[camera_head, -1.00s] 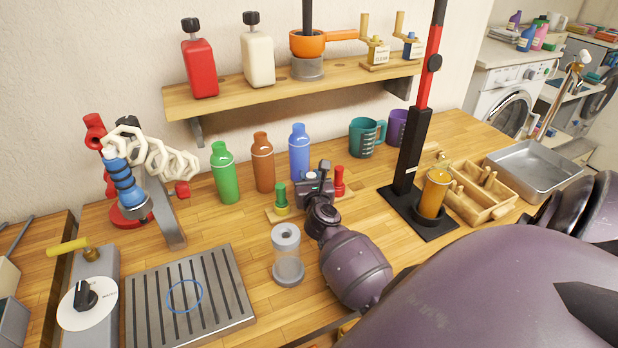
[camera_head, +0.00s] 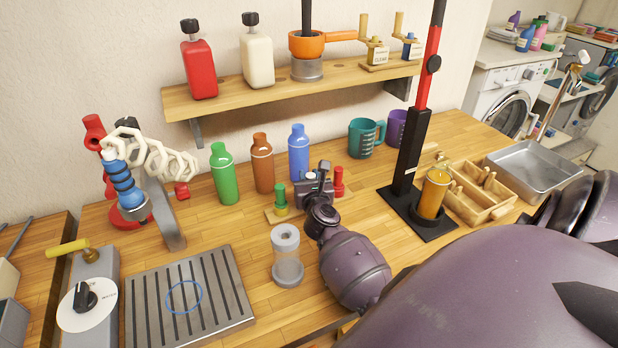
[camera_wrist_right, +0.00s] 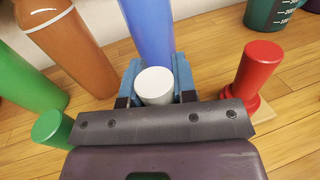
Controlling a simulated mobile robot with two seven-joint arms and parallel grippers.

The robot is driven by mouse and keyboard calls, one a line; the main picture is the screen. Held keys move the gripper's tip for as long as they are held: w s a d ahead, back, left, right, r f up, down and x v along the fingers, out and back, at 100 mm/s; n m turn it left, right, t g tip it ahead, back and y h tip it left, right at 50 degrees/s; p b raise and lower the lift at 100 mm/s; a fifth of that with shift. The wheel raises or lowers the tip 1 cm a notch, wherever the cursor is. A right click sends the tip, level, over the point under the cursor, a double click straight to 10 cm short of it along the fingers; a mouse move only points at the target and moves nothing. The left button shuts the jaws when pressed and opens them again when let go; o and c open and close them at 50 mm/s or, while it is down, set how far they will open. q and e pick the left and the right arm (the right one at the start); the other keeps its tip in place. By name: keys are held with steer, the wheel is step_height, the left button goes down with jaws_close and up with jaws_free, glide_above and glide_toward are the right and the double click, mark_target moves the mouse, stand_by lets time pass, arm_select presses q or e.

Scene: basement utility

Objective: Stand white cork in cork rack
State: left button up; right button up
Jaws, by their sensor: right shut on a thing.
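The white cork (camera_wrist_right: 155,86) sits between the blue fingers of my right gripper (camera_wrist_right: 156,84) in the right wrist view, and the gripper is shut on it. In the head view my right gripper (camera_head: 316,184) is over the middle of the wooden cork rack (camera_head: 274,216). The green cork (camera_head: 281,200) stands on the rack to the left of the gripper and the red cork (camera_head: 339,182) to the right. The gripper hides the rack's middle, so I cannot tell whether the white cork touches it. My left gripper is not in view.
Green (camera_head: 225,175), brown (camera_head: 263,165) and blue (camera_head: 299,155) bottles stand close behind the rack. A black-and-red press stand (camera_head: 407,150) is to the right. The shelf (camera_head: 290,88) hangs above.

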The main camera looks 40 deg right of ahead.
steer(key=shift+f, duration=0.25)
steer(key=shift+s+a+f+b, duration=0.2)
steer(key=shift+s+f+b, duration=0.1)
steer(key=shift+f+b, duration=0.2)
steer(key=shift+w+d+r+p, duration=0.1)
steer(key=shift+w+r+p, duration=0.25)
steer(key=shift+p, duration=0.4)
steer(key=shift+r+p, duration=0.4)
steer(key=shift+r, duration=0.25)
steer(key=shift+r, duration=0.1)
steer(key=shift+r+p, duration=0.1)
steer(key=shift+p, duration=0.25)
